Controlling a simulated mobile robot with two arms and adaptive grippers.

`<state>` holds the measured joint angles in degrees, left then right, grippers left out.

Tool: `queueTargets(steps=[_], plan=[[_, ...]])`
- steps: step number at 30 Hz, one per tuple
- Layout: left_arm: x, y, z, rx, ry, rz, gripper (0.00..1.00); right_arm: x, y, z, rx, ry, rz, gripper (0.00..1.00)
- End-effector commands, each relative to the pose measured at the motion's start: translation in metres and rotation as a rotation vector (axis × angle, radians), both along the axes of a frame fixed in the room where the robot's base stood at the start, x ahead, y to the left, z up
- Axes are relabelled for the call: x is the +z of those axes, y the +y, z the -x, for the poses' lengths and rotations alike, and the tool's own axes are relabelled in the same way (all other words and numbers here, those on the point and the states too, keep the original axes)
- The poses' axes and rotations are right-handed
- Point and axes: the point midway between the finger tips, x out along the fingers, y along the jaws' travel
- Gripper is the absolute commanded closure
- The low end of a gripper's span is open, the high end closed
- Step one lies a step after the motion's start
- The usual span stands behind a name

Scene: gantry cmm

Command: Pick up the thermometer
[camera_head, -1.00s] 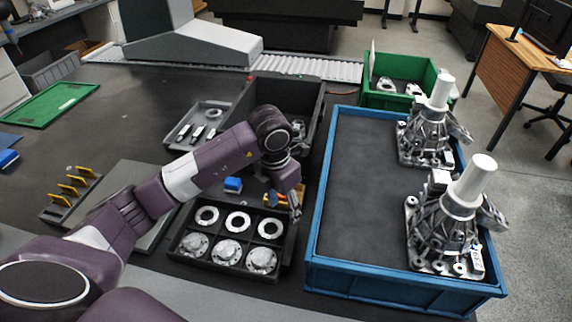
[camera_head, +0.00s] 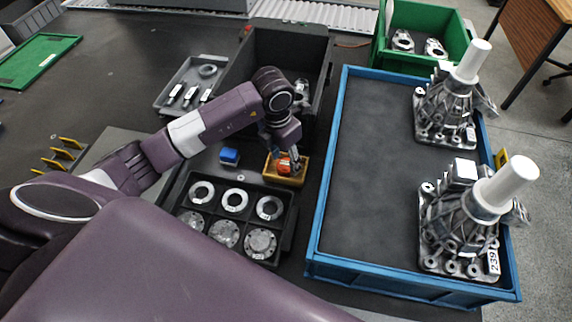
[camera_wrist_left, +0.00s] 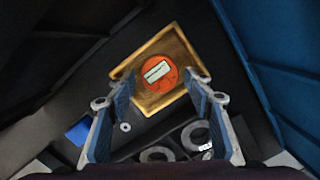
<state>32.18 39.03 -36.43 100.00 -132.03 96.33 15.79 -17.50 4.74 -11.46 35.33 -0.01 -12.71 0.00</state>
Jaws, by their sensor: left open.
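An orange round object with a white label, which I take for the thermometer (camera_head: 284,165), sits in a small yellow-brown tray (camera_head: 292,180). In the left wrist view the orange object (camera_wrist_left: 157,71) lies between the tips of my fingers, with the tray (camera_wrist_left: 148,103) around it. My left gripper (camera_head: 287,154) is over the tray and partly hides the object in the head view. In the left wrist view the gripper (camera_wrist_left: 160,80) is open, with one finger on each side and nothing held. I cannot tell whether the fingers touch the tray. My right gripper is not in view.
A black divided tray (camera_head: 285,238) of metal rings and discs stands in front. A blue-rimmed crate (camera_head: 331,160) with metal castings is to the right. A dark bin (camera_head: 322,84) is behind, and a small blue block (camera_head: 229,156) is to the left.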

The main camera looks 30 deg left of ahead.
Motion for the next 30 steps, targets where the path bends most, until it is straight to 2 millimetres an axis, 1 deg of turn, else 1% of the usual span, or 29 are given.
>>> queueTargets(steps=[1,5,13,22,23,30], plan=[[-0.007,-0.001,0.001,0.002,0.004,0.002,0.53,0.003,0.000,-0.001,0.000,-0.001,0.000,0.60],[-0.020,-0.001,-0.002,0.001,0.001,0.001,0.53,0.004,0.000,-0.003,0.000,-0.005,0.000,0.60],[-0.023,-0.001,-0.002,0.000,-0.001,-0.001,0.53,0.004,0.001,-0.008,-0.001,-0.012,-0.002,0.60],[-0.023,-0.001,-0.002,0.000,-0.001,-0.001,0.86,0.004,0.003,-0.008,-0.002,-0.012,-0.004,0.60],[-0.023,-0.001,-0.003,0.000,-0.001,-0.001,0.87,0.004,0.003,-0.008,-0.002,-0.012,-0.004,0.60],[-0.022,0.000,-0.003,0.000,-0.002,0.000,0.87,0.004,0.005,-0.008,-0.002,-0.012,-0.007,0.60]])
